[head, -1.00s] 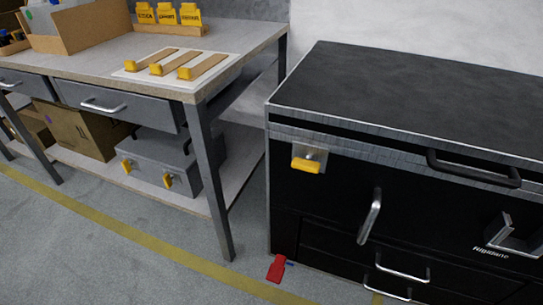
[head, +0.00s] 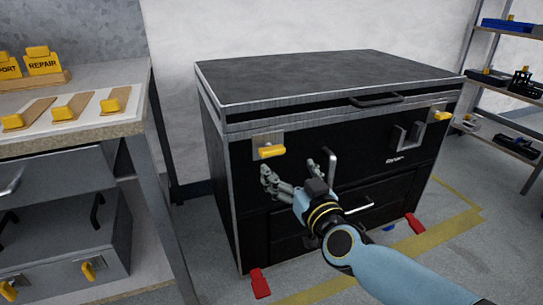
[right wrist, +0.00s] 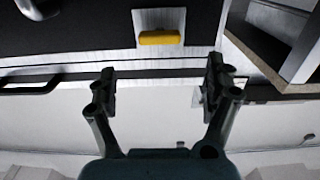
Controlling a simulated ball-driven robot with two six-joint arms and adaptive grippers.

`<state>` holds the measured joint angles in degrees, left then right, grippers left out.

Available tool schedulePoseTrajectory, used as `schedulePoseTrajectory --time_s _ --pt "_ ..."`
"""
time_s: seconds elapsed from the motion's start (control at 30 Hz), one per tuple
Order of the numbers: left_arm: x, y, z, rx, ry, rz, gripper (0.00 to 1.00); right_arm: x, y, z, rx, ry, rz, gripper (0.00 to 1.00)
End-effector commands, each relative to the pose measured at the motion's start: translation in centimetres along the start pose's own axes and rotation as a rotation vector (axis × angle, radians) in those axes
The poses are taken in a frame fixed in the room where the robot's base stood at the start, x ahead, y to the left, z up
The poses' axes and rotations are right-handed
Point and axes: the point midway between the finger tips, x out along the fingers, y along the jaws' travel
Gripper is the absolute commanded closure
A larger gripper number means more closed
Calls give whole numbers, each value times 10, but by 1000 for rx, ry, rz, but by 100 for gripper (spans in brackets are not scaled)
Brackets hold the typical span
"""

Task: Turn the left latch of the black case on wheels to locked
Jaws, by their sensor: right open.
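The black case on wheels (head: 235,185) stands in the middle of the head view with its lid down. Its left latch (head: 270,151) is a yellow handle, lying roughly level, on a pale metal plate at the upper left of the front. In the right wrist view the latch (right wrist: 159,37) lies beyond the fingertips, between their lines. My right gripper (head: 296,170) is in front of the case, just below and right of the latch. Its fingers (right wrist: 160,80) are spread and empty, apart from the latch. My left gripper is not in view.
The right latch (head: 441,115) is also yellow. Metal handles (head: 329,165) stick out from the case front near my gripper. A workbench (head: 100,135) with yellow-ended tags stands close on the left. Shelving (head: 500,95) stands at the right. Red pieces (head: 260,284) lie at the case's foot.

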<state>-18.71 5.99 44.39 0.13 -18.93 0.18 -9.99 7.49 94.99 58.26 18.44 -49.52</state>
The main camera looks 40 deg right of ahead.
Motion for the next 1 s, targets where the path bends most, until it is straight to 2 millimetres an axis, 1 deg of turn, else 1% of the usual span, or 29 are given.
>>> schedulePoseTrajectory --time_s 0.17,0.3,0.5,0.6,0.7,0.93,0.97,1.0 --pt "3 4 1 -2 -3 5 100 29 0 -2 2 5 1 15" --pt "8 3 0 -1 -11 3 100 58 0 0 0 3 0 15" --pt "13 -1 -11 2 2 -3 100 90 0 1 0 1 0 15" --pt "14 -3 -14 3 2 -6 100 99 0 1 2 0 0 15" --pt "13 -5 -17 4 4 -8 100 103 0 0 1 0 -1 15" --pt "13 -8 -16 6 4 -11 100 104 0 -1 1 0 -1 15" --pt "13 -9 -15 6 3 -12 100 104 0 -1 1 0 -1 17" --pt "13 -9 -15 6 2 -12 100 104 0 -1 1 0 -1 22"
